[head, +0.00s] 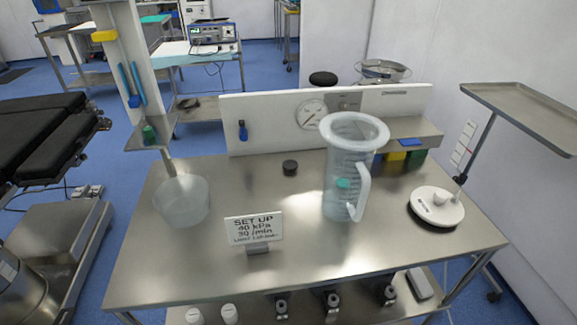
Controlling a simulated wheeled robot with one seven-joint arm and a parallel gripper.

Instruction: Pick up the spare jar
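A tall, clear graduated jar (338,160) with a wide rim and a side handle stands upright on the steel table (290,265), right of centre. A small teal patch shows through its wall; I cannot tell whether it is inside or behind. A low, clear, open tub (181,202) stands at the table's left. No label shows which one is the spare jar. My gripper is not in view.
A sign (254,229) reading "SET UP 40 kPa 30 /min" stands at front centre. A black cap (290,167) lies behind it. A white round lid (437,206) sits at right. A panel with a gauge (311,113) closes the back. A tray stand (530,112) overhangs the right.

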